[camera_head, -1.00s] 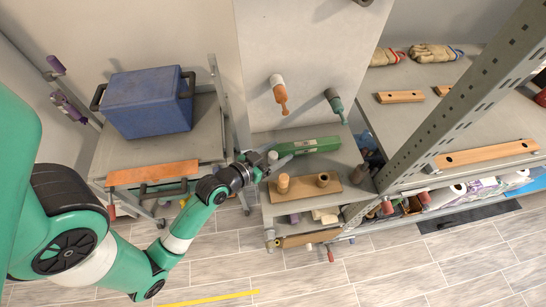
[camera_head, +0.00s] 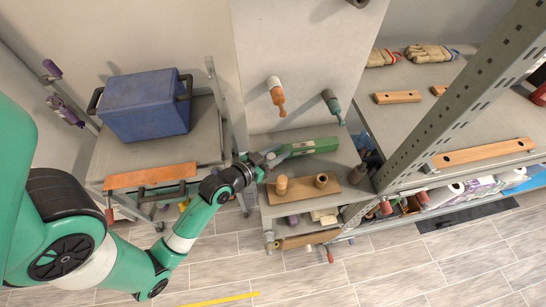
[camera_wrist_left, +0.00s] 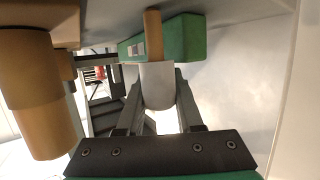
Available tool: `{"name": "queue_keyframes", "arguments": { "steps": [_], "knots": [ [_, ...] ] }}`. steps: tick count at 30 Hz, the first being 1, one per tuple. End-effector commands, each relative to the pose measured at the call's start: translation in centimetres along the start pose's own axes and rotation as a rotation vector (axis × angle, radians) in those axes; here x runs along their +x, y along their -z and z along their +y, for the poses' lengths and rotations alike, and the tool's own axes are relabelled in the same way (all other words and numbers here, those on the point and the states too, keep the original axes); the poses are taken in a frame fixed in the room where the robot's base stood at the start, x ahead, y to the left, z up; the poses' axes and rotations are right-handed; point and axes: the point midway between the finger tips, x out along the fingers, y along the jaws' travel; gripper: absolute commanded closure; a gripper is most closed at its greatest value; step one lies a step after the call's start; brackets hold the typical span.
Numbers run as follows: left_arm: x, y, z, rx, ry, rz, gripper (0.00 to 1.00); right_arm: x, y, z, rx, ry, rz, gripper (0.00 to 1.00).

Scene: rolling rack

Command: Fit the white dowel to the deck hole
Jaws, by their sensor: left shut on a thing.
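My left gripper (camera_wrist_left: 157,100) is shut on the white dowel (camera_wrist_left: 157,84), a short white cylinder with a tan wooden shaft showing beyond it in the left wrist view. In the head view my left gripper (camera_head: 270,160) is at the left edge of the small grey shelf deck (camera_head: 262,143), beside the wooden board (camera_head: 302,194), and the dowel is hard to make out. A tan peg (camera_head: 282,186) and a short cylinder with a dark opening (camera_head: 321,181) stand on this board. I cannot tell which opening is the deck hole. My right gripper is not in view.
A green block (camera_head: 310,147) lies just behind the gripper. A cart with a blue box (camera_head: 146,105) stands left. The rack upright (camera_head: 440,110) rises at right.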

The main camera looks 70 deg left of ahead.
Motion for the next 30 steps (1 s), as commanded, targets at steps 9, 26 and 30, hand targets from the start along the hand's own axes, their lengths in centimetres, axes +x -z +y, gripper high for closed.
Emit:
{"name": "queue_keyframes", "arguments": {
  "steps": [9,26,30],
  "knots": [
    [-0.6,2.2,0.0,0.001,0.0,0.004,1.0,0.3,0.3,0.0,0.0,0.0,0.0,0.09],
    [-13.4,9.2,6.8,0.008,-0.011,-0.003,1.0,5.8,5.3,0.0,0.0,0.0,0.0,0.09],
    [-14.3,8.9,7.5,0.005,-0.007,-0.008,1.0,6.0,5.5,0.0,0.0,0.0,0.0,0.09]
  ]
}}
